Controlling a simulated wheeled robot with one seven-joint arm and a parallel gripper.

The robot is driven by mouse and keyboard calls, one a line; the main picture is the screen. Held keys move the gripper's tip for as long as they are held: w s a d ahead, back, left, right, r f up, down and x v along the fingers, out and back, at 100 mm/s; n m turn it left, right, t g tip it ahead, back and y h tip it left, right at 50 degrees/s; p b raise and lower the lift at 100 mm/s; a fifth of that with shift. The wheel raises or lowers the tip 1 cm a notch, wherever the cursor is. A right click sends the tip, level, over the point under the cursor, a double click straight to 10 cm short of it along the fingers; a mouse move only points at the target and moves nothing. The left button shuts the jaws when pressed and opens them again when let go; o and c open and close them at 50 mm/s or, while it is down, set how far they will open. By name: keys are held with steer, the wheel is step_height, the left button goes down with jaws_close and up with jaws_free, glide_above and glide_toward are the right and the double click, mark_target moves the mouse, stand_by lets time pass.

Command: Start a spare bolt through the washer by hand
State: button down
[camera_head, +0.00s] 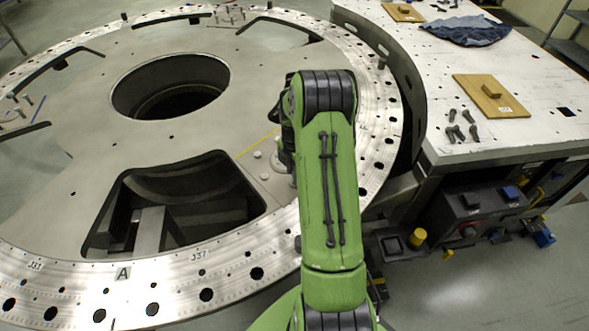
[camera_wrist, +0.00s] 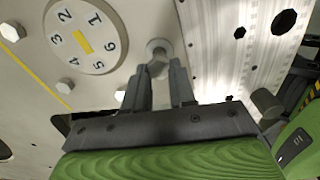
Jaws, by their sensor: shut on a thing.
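In the wrist view my gripper (camera_wrist: 160,67) has its two dark fingers shut on a small grey bolt (camera_wrist: 158,70), little of which shows between them. Just beyond the fingertips is a round, pale washer (camera_wrist: 159,44) on the turret plate (camera_wrist: 120,12). The bolt's end overlaps the washer in this view; I cannot tell whether it is inside the hole or only in front of it. In the head view my green arm hides the gripper, bolt and washer. Several dark spare bolts (camera_head: 460,129) are on the white table at the right.
A numbered disc (camera_wrist: 84,37) with a yellow mark and several hex bolt heads (camera_wrist: 66,86) sit near my gripper. The plate has a large opening (camera_head: 185,200) left of my arm. The table (camera_head: 420,60) holds a wooden block (camera_head: 491,96) and blue cloth (camera_head: 462,31).

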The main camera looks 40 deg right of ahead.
stand_by(0.6)
steer(key=m+b, duration=0.1)
steer(key=m, duration=0.4)
steer(key=shift+f+m, duration=0.15)
steer(key=shift+m, duration=0.25)
steer(key=m, duration=0.3)
steer(key=shift+m, duration=0.4)
